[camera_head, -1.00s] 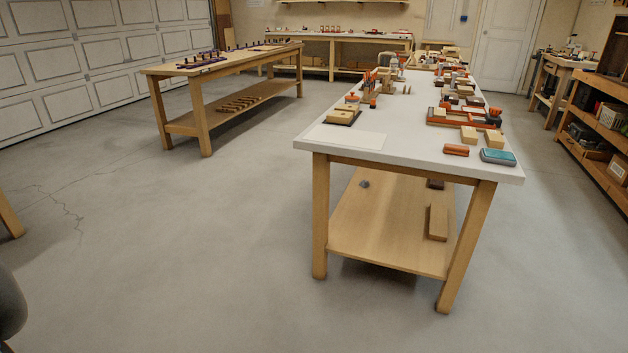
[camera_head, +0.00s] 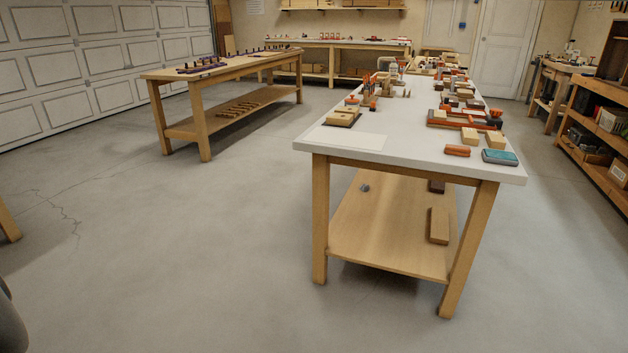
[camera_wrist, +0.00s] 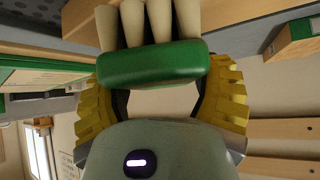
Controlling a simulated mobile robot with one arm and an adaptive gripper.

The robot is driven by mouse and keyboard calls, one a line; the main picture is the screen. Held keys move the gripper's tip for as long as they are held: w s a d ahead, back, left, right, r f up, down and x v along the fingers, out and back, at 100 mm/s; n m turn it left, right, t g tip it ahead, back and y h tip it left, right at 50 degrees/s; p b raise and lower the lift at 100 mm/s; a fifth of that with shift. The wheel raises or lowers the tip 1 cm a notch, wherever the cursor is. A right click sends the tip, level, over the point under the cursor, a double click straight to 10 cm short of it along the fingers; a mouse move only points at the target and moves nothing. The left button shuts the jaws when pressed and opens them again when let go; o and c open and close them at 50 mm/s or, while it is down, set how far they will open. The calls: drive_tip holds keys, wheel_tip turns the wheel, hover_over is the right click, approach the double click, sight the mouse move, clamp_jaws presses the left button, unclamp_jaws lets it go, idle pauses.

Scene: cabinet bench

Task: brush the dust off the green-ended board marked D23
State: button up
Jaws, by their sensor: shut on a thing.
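In the wrist view my gripper (camera_wrist: 160,80) has its yellow ribbed fingers shut on a brush (camera_wrist: 152,62) with a green body and thick cream bristle tufts pointing to the top of the picture. Green-ended boards show beyond the fingers, one on the left (camera_wrist: 42,76) and one at the upper right (camera_wrist: 297,42). Both look apart from the brush. I cannot read a D23 mark on either, and no dust can be made out. My gripper is not in the head view.
In the head view a white-topped bench (camera_head: 400,155) holds several blocks and tools. A wooden bench (camera_head: 225,70) stands behind left, and shelving (camera_head: 598,135) at right. Grey floor (camera_head: 190,240) is open at left. Pale wooden rails (camera_wrist: 285,130) show in the wrist view.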

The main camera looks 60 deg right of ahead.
drive_tip(key=shift+w+a+f+b, duration=0.1)
drive_tip(key=shift+w+a+b, duration=0.15)
drive_tip(key=shift+w, duration=0.35)
drive_tip(key=shift+w+a+r+b, duration=0.1)
drive_tip(key=shift+w+a+b, duration=0.15)
drive_tip(key=shift+w, duration=0.35)
drive_tip(key=shift+w+a+f+b, duration=0.15)
drive_tip(key=shift+w+b, duration=0.15)
drive_tip(key=shift+w, duration=0.3)
drive_tip(key=shift+s+d, duration=0.15)
drive_tip(key=shift+s, duration=0.65)
drive_tip(key=shift+s+d, duration=0.15)
drive_tip(key=shift+s, duration=0.6)
drive_tip(key=shift+s+d+b, duration=0.15)
drive_tip(key=shift+s+b, duration=0.4)
drive_tip(key=shift+s, duration=0.2)
drive_tip(key=shift+s+d+b, duration=0.1)
drive_tip(key=shift+s+b, duration=0.4)
drive_tip(key=shift+s, duration=0.2)
drive_tip(key=shift+s+d, duration=0.15)
drive_tip(key=shift+s, duration=0.25)
drive_tip(key=shift+s+d+b, duration=0.1)
drive_tip(key=shift+s+b, duration=0.5)
drive_tip(key=shift+b, duration=0.2)
drive_tip(key=shift+s+d, duration=0.25)
drive_tip(key=shift+s, duration=0.7)
drive_tip(key=shift+s+r+p, duration=0.15)
drive_tip(key=shift+r+p, duration=0.1)
drive_tip(key=shift+p, duration=0.2)
